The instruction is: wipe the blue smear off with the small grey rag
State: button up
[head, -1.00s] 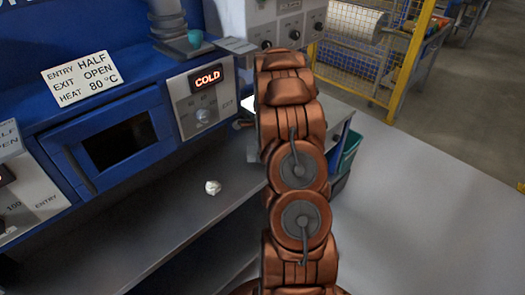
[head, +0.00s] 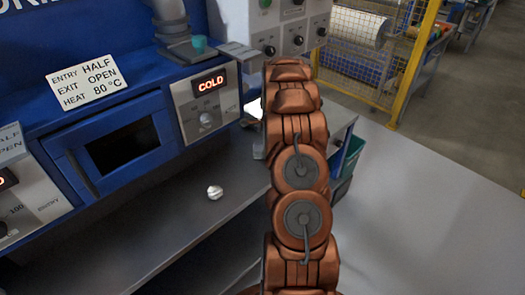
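My copper-coloured arm rises through the middle of the head view, and my gripper is not in view, so its state does not show. I see no blue smear and no rag that I can make out.
A blue machine with a dark window (head: 122,146) stands at the back left, with a COLD display (head: 209,83) and a HEAT 80 °C sign (head: 87,82). A yellow fence (head: 415,65) stands behind; the floor right is clear.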

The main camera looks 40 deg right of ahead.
aim_at(259, 152)
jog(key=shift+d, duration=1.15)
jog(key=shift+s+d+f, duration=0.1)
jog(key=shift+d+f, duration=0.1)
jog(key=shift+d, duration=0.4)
jog(key=shift+b, duration=0.3)
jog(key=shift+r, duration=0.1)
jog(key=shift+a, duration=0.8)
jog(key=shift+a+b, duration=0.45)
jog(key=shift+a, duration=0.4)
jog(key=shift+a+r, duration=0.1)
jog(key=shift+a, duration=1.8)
